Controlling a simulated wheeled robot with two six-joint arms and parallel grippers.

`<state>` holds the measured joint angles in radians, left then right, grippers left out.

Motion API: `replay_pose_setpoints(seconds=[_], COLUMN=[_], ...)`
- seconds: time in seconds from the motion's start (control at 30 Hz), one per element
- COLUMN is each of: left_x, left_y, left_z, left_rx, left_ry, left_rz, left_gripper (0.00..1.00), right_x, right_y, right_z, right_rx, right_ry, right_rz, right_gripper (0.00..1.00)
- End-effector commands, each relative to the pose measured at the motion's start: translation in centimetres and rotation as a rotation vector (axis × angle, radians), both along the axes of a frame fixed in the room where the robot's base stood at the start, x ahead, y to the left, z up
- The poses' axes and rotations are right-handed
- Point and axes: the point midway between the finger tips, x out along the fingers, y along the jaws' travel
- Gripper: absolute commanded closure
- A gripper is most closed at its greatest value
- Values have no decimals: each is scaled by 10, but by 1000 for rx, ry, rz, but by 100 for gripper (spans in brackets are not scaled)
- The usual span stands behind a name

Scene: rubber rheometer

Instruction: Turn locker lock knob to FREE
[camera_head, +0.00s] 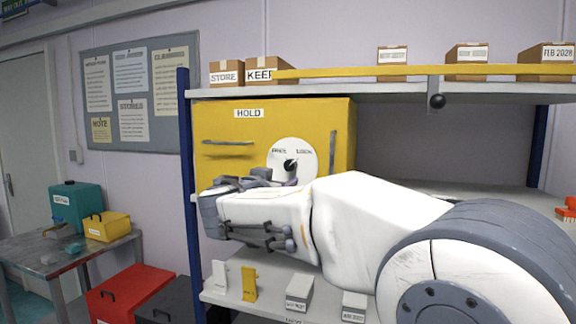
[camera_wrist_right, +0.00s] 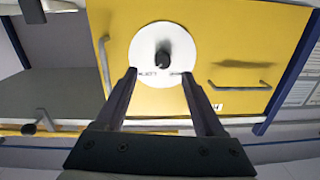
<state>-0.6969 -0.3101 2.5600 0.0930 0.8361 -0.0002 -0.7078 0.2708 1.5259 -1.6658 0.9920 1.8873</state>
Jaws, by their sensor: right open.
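The yellow locker (camera_head: 230,126) marked HOLD stands on the shelf. On its front is a round white dial (camera_head: 304,152) with two small labels along its upper part; the right one looks like LOCK, the left one like FREE. The black lock knob (camera_head: 290,165) sits at the dial's middle and seems to lean toward the right label. My right gripper (camera_head: 268,178) is just in front of the dial. In the right wrist view, upside down, its open fingers (camera_wrist_right: 158,78) point at the knob (camera_wrist_right: 163,58), which shows between and beyond the tips, apparently untouched. My left gripper is not in view.
Grey handles (camera_head: 228,143) stick out from the locker front on both sides of the dial. A shelf (camera_head: 400,92) with a yellow rail and several boxes runs above. Small blocks (camera_head: 249,284) stand on the lower shelf. The bay right of the locker looks open.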

Motion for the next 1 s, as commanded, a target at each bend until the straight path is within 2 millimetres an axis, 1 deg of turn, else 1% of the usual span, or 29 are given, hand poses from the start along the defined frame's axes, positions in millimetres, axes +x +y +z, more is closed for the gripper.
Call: replay_pose_setpoints(seconds=[0.03, 0.17, 0.27, 0.5, 0.6, 0.8, 1.0], left_x=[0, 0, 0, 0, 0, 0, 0], left_y=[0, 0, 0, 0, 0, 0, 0], left_z=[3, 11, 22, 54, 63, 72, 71], left_rx=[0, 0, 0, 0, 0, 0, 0], left_ry=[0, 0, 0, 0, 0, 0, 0], left_rz=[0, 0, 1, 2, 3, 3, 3], left_gripper=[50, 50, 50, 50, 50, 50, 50], right_x=[4, 15, 29, 73, 88, 103, 105], right_y=[3, 2, -3, -16, -19, -23, -24], right_z=[8, 17, 18, 19, 17, 15, 13], right_rx=[10, 22, 21, 21, 21, 23, 23], right_ry=[-29, -57, -54, -52, -51, -53, -53], right_rz=[2, 4, 3, 2, 4, 5, 6], right_gripper=[29, 29, 29, 29, 29, 29, 29])
